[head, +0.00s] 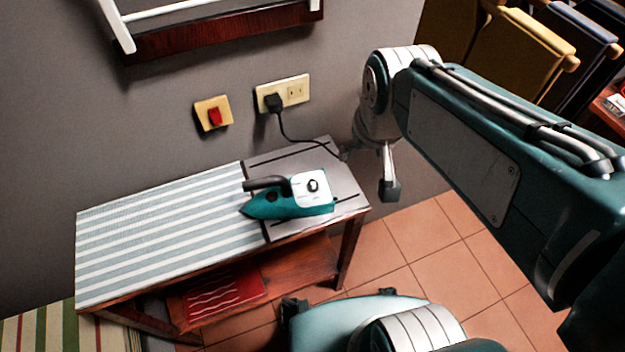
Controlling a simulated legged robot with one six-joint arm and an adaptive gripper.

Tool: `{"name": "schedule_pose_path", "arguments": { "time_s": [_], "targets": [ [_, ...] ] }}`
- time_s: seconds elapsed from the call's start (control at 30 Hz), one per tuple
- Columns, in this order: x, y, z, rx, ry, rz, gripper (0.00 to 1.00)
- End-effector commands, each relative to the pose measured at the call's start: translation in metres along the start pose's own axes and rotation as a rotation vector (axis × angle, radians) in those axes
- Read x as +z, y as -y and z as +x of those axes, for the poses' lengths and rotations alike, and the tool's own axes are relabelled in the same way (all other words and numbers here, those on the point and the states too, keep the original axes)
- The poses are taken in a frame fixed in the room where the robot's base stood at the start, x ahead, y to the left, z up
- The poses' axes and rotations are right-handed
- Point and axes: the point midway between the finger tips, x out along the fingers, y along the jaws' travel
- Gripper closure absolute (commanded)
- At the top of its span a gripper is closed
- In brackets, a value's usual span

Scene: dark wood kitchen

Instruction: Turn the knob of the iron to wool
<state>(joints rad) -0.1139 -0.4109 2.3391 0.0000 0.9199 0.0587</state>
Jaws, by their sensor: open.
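A teal and white iron (290,207) rests on the ironing table, its pointed end to the left and its dark handle on the upper left side. Its knob (313,186) is a small round dial on the white panel at the right end. The dial's markings are too small to read. My gripper (389,190) hangs to the right of the table, apart from the iron, with a finger pointing down. It is open and seems empty; part of it is hidden behind my arm.
The iron stands over the grey plate (335,180) at the right of the striped ironing table (165,235). A black cord runs to a wall outlet (295,92); a red switch (215,116) is beside it. A red folded cloth (225,292) lies on the lower shelf. Chairs (520,45) stand upper right.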

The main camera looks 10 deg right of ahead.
Motion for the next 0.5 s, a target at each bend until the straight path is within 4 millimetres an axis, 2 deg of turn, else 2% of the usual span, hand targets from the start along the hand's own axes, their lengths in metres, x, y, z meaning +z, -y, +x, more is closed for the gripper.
{"name": "schedule_pose_path", "arguments": {
  "time_s": [0.2, 0.4, 0.5],
  "targets": [
    [-0.03, 0.028, 0.044, -0.007, 0.138, -0.037, 0.26],
    [-0.047, 0.055, 0.086, -0.001, 0.246, -0.066, 0.26],
    [-0.051, 0.064, 0.1, 0.003, 0.279, -0.076, 0.26]
  ]
}}
